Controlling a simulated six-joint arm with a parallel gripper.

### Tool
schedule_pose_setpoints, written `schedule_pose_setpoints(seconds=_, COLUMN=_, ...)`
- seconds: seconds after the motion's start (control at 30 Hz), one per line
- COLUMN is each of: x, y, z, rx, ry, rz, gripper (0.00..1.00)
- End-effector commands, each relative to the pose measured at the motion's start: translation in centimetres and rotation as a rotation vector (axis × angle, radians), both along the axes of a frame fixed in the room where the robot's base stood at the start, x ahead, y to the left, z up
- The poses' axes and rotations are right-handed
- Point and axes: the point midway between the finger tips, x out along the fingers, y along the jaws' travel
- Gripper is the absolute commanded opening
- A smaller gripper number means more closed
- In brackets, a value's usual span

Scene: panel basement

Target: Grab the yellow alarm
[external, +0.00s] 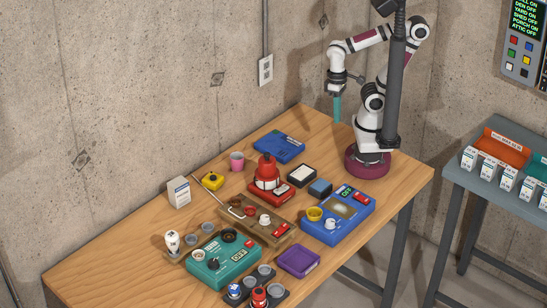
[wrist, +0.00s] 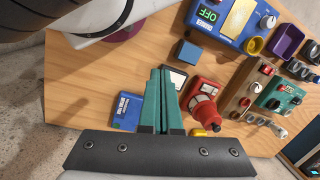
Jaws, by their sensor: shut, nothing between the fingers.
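A small yellow box with a dark knob on top, which looks like the yellow alarm (external: 212,181), sits on the wooden table between a pink cup and a white carton. In the wrist view, a piece of yellow (wrist: 198,132) shows just above the dark gripper body, mostly hidden by it. My gripper (external: 337,119) hangs high above the far end of the table, well apart from the yellow alarm, with its teal fingers pointing down. In the wrist view, its fingers (wrist: 161,72) are together and hold nothing.
A red beacon-like device (external: 267,173) stands right of the yellow alarm, with a blue box (external: 279,147) behind. A pink cup (external: 237,161) and white carton (external: 179,192) flank the alarm. The table's left end is clear.

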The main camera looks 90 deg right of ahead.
Motion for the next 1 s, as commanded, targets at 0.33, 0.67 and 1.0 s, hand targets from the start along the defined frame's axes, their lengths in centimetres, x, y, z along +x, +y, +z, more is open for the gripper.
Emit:
schedule_pose_setpoints(seconds=0.33, x=0.0, y=0.0, z=0.0, rx=0.0, ry=0.0, rz=0.0, gripper=0.05)
schedule_pose_setpoints(seconds=0.67, x=0.0, y=0.0, z=0.0, rx=0.0, ry=0.0, rz=0.0, gripper=0.65)
schedule_pose_setpoints(seconds=1.0, x=0.0, y=0.01, z=0.0, rx=0.0, ry=0.0, rz=0.0, gripper=1.0)
